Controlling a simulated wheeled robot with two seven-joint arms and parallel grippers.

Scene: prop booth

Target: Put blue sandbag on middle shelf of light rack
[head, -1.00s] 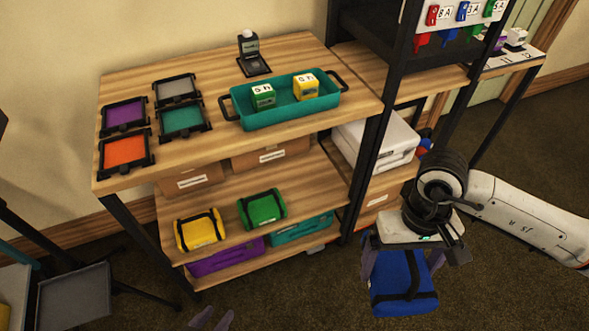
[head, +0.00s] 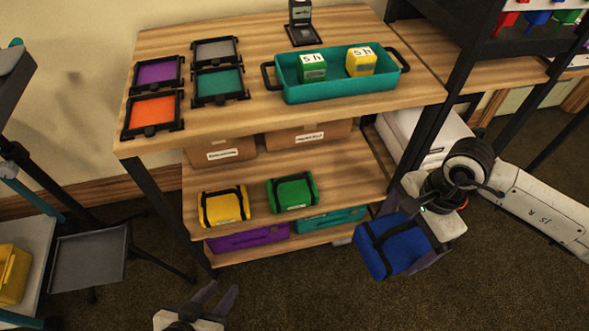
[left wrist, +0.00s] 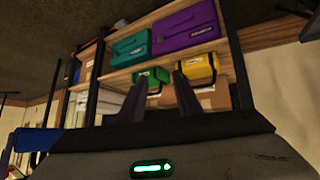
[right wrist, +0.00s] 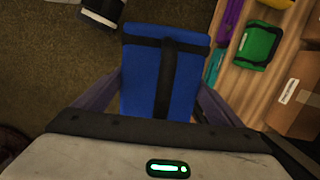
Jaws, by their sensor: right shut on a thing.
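The blue sandbag (head: 385,246), with black straps, hangs in the air in front of the rack's right side. My right gripper (head: 408,240) is shut on it; the right wrist view shows the sandbag (right wrist: 142,75) between the fingers. The light wooden rack's middle shelf (head: 340,172) holds a yellow sandbag (head: 224,207) and a green sandbag (head: 292,192) near its front edge. Bare shelf shows right of the green one. My left gripper (head: 215,298) is low in front of the rack, empty, its fingers apart; the left wrist view also shows them (left wrist: 158,95).
Cardboard boxes (head: 308,134) stand behind the sandbags. Purple (head: 248,238) and teal cases lie on the bottom shelf. The top holds a teal tray (head: 335,90) and coloured frames. A black post (head: 455,95) rises at the rack's right. A grey stand (head: 90,258) is left.

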